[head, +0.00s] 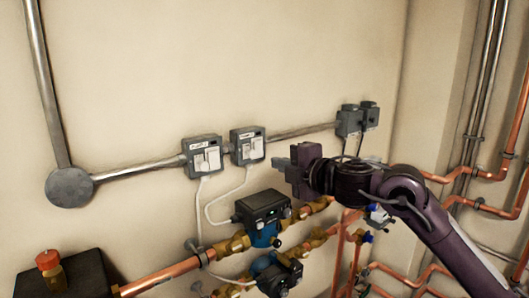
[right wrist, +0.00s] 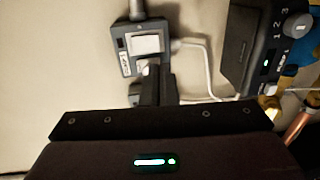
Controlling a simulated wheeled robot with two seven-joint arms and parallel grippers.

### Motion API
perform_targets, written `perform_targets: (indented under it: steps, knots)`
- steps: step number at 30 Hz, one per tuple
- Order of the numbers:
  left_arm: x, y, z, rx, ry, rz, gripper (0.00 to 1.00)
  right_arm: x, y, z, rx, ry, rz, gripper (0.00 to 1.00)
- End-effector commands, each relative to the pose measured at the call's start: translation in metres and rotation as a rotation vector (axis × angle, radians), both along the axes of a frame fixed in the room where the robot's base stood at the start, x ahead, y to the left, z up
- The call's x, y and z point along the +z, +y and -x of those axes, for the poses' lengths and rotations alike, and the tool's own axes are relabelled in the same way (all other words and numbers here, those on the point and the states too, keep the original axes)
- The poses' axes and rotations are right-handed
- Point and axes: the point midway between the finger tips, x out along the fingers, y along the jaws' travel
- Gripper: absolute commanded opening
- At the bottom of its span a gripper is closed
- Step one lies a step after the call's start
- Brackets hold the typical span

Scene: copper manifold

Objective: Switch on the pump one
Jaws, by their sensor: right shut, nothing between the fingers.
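Two grey switch boxes with white rockers are on the wall in the head view: a left one (head: 202,157) and a right one (head: 248,146). Their labels are too small to read surely. My right gripper (head: 278,163) is shut and empty, just right of the right box. In the right wrist view, a switch box (right wrist: 144,45) with a white rocker is just beyond the closed fingertips (right wrist: 158,74); contact cannot be told. A white cable links the right box to the upper blue-and-black pump (head: 262,208), which shows a dial and green light in the wrist view (right wrist: 268,45). My left gripper is out of view.
A metal conduit (head: 132,172) runs along the wall between the boxes. A lower pump (head: 278,276) and copper pipes (head: 160,276) are below. Two grey sockets (head: 349,120) sit further right. The wall above the boxes is clear.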

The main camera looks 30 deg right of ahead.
Motion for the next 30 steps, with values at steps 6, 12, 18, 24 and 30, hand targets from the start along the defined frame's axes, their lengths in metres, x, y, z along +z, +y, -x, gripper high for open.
perform_targets:
  steps: [6, 12, 18, 24, 30]
  knots:
    - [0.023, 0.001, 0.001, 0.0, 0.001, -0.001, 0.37, 0.002, 0.002, -0.029, 0.001, -0.001, -0.003, 0.0]
    - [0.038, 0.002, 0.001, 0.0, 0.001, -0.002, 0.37, -0.002, 0.004, -0.049, 0.001, -0.002, -0.004, 0.0]
    - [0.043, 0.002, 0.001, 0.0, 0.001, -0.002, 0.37, -0.006, 0.005, -0.06, 0.001, -0.001, -0.002, 0.0]
    - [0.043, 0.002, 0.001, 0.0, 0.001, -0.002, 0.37, -0.008, 0.005, -0.061, 0.001, -0.001, -0.001, 0.0]
    - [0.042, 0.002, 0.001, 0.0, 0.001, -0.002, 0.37, -0.008, 0.005, -0.061, 0.001, -0.001, -0.001, 0.0]
